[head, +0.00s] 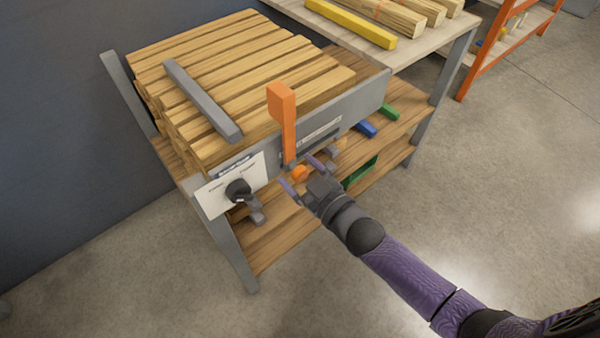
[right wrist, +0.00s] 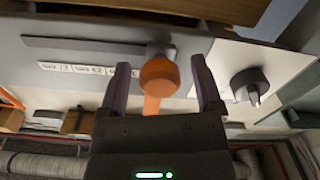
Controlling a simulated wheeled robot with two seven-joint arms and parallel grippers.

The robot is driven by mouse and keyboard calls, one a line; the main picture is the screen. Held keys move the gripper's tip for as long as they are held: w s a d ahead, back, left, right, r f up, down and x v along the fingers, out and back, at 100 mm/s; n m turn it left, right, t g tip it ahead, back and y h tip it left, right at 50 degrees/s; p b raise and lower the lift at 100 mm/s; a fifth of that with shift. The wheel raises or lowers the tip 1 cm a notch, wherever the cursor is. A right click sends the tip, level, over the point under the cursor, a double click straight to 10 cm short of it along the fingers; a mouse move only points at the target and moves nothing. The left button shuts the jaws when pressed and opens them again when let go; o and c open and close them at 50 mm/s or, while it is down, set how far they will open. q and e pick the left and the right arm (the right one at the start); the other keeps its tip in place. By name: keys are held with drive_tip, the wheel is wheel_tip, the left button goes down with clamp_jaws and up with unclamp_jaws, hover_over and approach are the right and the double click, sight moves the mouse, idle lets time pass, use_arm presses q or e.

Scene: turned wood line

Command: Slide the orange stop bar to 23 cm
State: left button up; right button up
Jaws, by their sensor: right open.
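The orange stop bar (head: 284,122) stands upright at the front face of the wood-stacked bench, rising above the planks. Its orange knob (head: 300,173) shows low on the front, and in the right wrist view the round knob (right wrist: 159,75) sits at the slot. A scale strip (right wrist: 90,70) with printed numbers lies below the slot; I cannot read the bar's setting. My right gripper (head: 303,175) is open, its two purple fingers on either side of the knob. In the right wrist view the gripper (right wrist: 157,85) shows gaps between knob and fingers. My left gripper is not in view.
A white panel with a black dial (head: 238,190) is left of the knob. A grey bar (head: 203,100) lies across the planks (head: 230,60). Blue (head: 366,129) and green (head: 388,112) pieces are on the shelf below. Open floor lies to the right.

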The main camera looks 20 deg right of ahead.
drive_tip(key=shift+c, duration=1.3)
drive_tip(key=c, duration=0.5)
clamp_jaws()
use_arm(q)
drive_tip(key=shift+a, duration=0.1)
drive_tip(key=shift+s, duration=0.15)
